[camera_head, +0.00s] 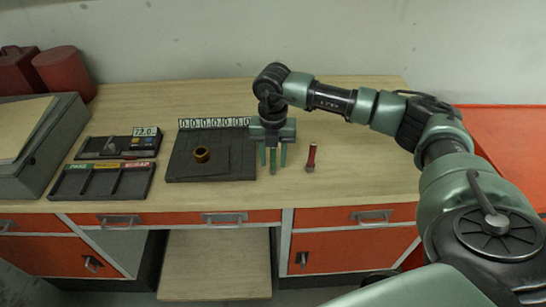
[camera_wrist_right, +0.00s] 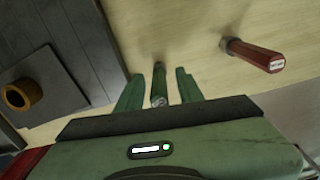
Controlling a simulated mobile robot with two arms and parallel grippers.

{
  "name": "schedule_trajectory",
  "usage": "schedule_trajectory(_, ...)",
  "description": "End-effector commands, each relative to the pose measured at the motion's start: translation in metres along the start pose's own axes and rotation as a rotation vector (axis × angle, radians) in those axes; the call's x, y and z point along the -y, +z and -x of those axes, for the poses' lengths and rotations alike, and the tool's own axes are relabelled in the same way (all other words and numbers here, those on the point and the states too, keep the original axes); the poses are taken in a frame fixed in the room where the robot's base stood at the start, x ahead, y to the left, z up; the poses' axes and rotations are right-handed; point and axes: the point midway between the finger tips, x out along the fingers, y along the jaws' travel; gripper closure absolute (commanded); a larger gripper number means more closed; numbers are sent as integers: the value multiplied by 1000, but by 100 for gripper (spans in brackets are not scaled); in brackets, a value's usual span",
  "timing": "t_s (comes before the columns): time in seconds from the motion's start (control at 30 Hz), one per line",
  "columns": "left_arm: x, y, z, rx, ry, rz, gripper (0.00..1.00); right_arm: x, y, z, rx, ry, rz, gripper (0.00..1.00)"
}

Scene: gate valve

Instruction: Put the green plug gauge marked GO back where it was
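The green plug gauge (camera_head: 273,161) stands between the two fingers of my right gripper (camera_head: 274,157), over bare wood to the right of the dark board. In the right wrist view the green plug gauge (camera_wrist_right: 158,84) shows end-on between the open fingers (camera_wrist_right: 158,90), with a gap on each side. I cannot read a mark on it, and whether its foot touches the table is unclear. A red plug gauge (camera_head: 311,158) stands on the table to the right; it also shows in the right wrist view (camera_wrist_right: 254,54). My left gripper is not in view.
A dark board (camera_head: 190,170) carries a brass ring (camera_head: 201,155), with a row of number tiles (camera_head: 213,123) behind. A labelled sorting tray (camera_head: 103,182) and a holder with a 72.0 display (camera_head: 145,132) lie left. A grey box (camera_head: 62,135) is farther left. The table's right side is clear.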

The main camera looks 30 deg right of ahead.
Motion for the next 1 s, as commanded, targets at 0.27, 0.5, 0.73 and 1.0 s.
schedule_trajectory(0.27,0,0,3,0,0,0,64,0,0,6,1,1,0,63)
schedule_trajectory(0.5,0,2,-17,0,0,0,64,-1,1,44,4,5,0,63)
schedule_trajectory(0.73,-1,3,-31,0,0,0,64,-2,1,93,4,5,0,63)
schedule_trajectory(1.0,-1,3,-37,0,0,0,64,0,0,122,0,1,0,63)
